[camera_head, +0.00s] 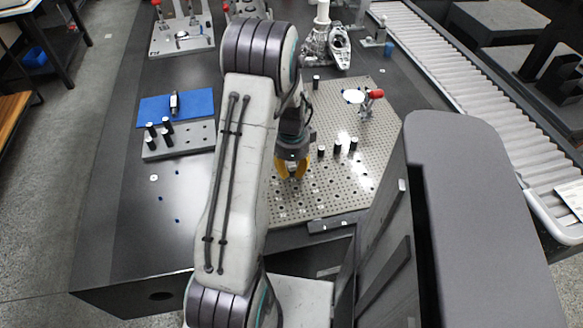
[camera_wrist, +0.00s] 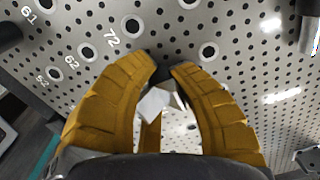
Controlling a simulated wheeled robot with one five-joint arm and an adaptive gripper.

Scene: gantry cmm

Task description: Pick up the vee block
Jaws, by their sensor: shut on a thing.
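My gripper (camera_head: 291,170) has yellow fingers and points down over the perforated metal plate (camera_head: 340,190). In the wrist view, my gripper (camera_wrist: 164,72) is closed around a small block with a pale grey face and a dark part, which I take to be the vee block (camera_wrist: 154,106). The fingers hide most of the block, and its groove cannot be made out. In the head view the block is too small and covered to tell apart. The fingertips are close to the plate; whether the block touches it is unclear.
Several black cylinders (camera_head: 337,147) stand on the plate just right of my gripper. A red-handled clamp (camera_head: 371,97) stands farther back. A blue mat (camera_head: 180,108) and a grey block with black pegs (camera_head: 185,142) lie at left. A roller conveyor (camera_head: 455,85) runs along the right.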

